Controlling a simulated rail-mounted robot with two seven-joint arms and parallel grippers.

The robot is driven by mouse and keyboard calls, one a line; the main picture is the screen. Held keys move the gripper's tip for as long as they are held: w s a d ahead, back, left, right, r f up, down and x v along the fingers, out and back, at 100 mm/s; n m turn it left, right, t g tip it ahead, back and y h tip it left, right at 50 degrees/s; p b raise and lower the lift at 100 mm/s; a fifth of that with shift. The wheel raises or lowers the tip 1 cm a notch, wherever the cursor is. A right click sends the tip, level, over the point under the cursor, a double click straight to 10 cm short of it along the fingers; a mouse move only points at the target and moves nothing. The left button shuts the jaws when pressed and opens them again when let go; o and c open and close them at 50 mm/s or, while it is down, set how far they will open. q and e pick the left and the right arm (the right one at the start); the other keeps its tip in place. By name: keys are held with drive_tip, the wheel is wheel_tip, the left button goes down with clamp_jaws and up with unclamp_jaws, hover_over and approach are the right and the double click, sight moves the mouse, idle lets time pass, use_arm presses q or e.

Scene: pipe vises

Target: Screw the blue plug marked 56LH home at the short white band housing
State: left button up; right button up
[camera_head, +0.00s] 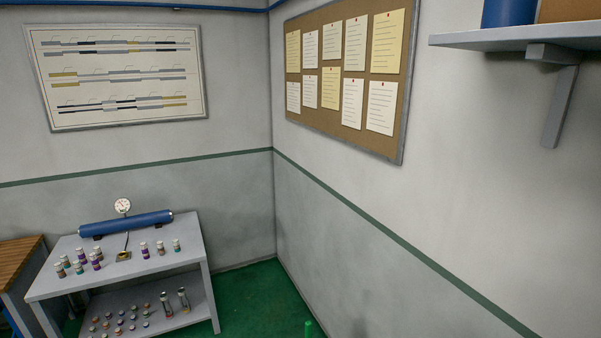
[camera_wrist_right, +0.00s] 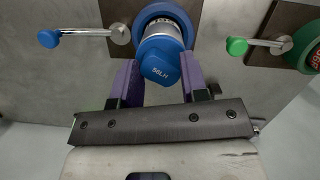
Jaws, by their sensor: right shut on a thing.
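In the right wrist view, the blue plug (camera_wrist_right: 160,68) marked 56LH sits between the purple fingers of my right gripper (camera_wrist_right: 158,70), which is shut on it. A pale band (camera_wrist_right: 160,27) with dark marking shows just behind the plug, inside a round blue collar (camera_wrist_right: 140,17) on a dark plate. The plug lines up roughly with the collar. I cannot tell how deep the plug sits, or whether this band is the short white one. My left gripper is in neither view. The head view shows neither gripper.
A lever with a blue knob (camera_wrist_right: 48,39) stands left of the collar. A green-knobbed lever (camera_wrist_right: 237,46) and a green collar (camera_wrist_right: 309,50) are to the right. In the head view, a grey bench (camera_head: 165,262) holds a blue cylinder (camera_head: 127,223) and several small banded parts.

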drive_tip(key=n, duration=0.4)
drive_tip(key=shift+h, duration=0.4)
drive_tip(key=n, duration=0.3)
drive_tip(key=shift+g+h, duration=0.3)
drive_tip(key=shift+g, duration=0.1)
drive_tip(key=n+h, duration=0.1)
drive_tip(key=n, duration=0.4)
drive_tip(key=shift+n, duration=1.1)
